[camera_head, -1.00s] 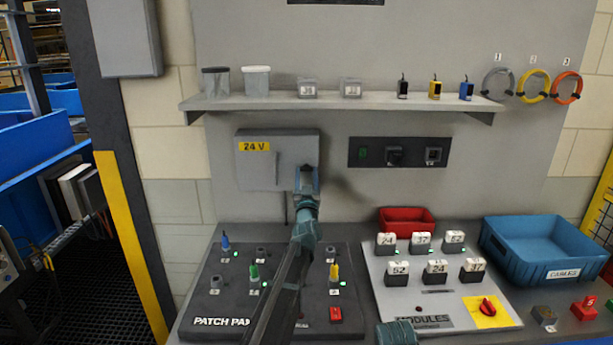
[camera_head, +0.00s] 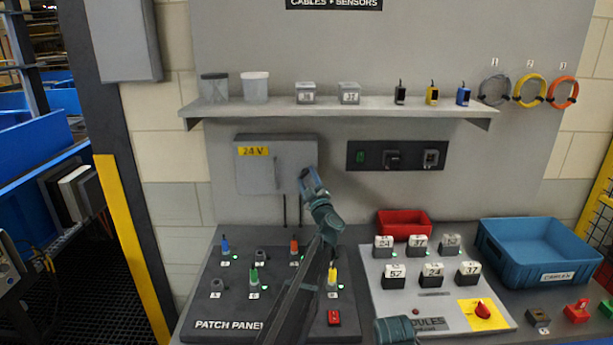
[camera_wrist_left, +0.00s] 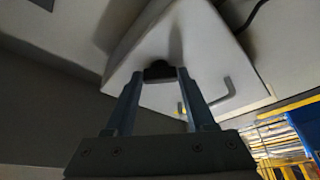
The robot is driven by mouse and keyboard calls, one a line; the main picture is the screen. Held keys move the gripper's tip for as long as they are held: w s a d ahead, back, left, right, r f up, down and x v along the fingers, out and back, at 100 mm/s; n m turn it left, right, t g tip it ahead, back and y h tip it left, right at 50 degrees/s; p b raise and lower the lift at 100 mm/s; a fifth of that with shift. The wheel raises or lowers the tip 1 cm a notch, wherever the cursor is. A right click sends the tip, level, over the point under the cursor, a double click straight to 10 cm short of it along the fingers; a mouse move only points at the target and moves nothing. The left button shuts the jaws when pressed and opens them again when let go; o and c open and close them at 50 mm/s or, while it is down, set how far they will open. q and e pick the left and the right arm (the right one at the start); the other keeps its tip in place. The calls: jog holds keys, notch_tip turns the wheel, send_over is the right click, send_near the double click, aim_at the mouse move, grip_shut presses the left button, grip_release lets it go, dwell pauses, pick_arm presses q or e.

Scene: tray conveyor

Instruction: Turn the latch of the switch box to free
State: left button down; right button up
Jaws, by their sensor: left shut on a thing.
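The switch box (camera_head: 257,172) is a grey wall box with a yellow "24 V" label, below the shelf. Its door is shut. My left gripper (camera_head: 305,176) is at the right edge of the box front, tilted with its tip to the upper left. In the left wrist view its fingers (camera_wrist_left: 160,75) are closed on a small dark latch (camera_wrist_left: 160,70) on the pale box face. The fingers hide most of the latch in the head view, so I cannot tell its exact angle. A bent grey handle (camera_wrist_left: 222,92) shows beside the fingers.
A shelf (camera_head: 340,106) with jars and small parts runs above the box. A black switch panel (camera_head: 396,155) is right of it. The patch panel (camera_head: 217,305) and modules board (camera_head: 385,298) lie below. A blue bin (camera_head: 515,262) and red bin (camera_head: 387,228) stand at right.

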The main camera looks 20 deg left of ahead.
pick_arm(q)
jog(key=n+g+p, duration=0.1)
jog(key=n, duration=0.1)
jog(key=r+n+g+p, duration=0.1)
jog(key=n+p, duration=0.1)
jog(key=n, duration=0.1)
jog(key=shift+d, duration=0.1)
jog(key=shift+f+n+g+p, duration=0.1)
jog(key=shift+n+g+p, duration=0.6)
jog(key=shift+n+p, duration=1)
jog(key=shift+n, duration=0.6)
jog(key=shift+c, duration=1.2)
grip_release()
jog(key=v, duration=1.4)
